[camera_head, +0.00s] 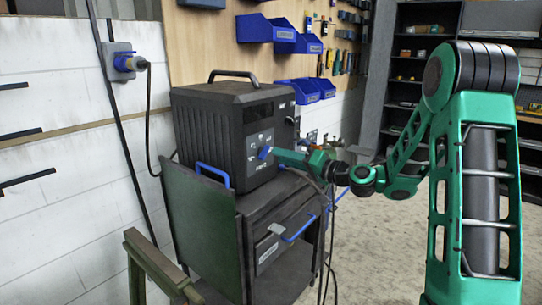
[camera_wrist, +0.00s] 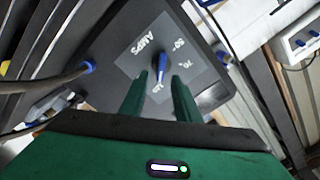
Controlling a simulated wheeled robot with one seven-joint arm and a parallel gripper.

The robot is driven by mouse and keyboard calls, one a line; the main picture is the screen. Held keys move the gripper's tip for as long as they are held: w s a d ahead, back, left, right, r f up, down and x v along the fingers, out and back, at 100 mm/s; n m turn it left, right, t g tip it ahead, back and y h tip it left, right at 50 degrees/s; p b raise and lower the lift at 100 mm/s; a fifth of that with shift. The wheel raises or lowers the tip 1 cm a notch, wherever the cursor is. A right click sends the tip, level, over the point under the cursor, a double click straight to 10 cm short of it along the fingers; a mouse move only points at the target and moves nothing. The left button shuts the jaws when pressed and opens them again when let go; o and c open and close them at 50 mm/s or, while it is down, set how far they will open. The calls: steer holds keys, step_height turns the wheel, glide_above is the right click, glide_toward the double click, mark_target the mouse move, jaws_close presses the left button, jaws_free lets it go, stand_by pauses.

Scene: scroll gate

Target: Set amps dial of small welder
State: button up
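The small welder (camera_head: 215,115) is a dark box with a top handle, standing on a cart. Its amps dial (camera_head: 264,152) is a blue knob on a grey label panel on the front face. In the wrist view the blue dial (camera_wrist: 162,68) sits beside printed "AMPS" lettering and number marks. My gripper (camera_head: 275,152) reaches in from the right at the dial. In the wrist view its two green fingers (camera_wrist: 160,85) are apart, one on each side of the dial's lower end, with gaps visible. I cannot tell how deep the fingers reach.
The cart (camera_head: 285,215) has blue handles and a drawer. A cable (camera_wrist: 60,80) plugs into the welder's face beside the dial. A wall socket (camera_head: 122,63) with a blue plug is at left. Blue bins (camera_head: 265,28) hang above. Open floor (camera_head: 385,240) lies right of the cart.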

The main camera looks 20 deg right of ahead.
mark_target(265, 153)
steer(key=x, duration=0.5)
steer(key=shift+w+a, duration=0.25)
steer(key=shift+w, duration=0.05)
jaws_close()
steer(key=shift+d, duration=0.15)
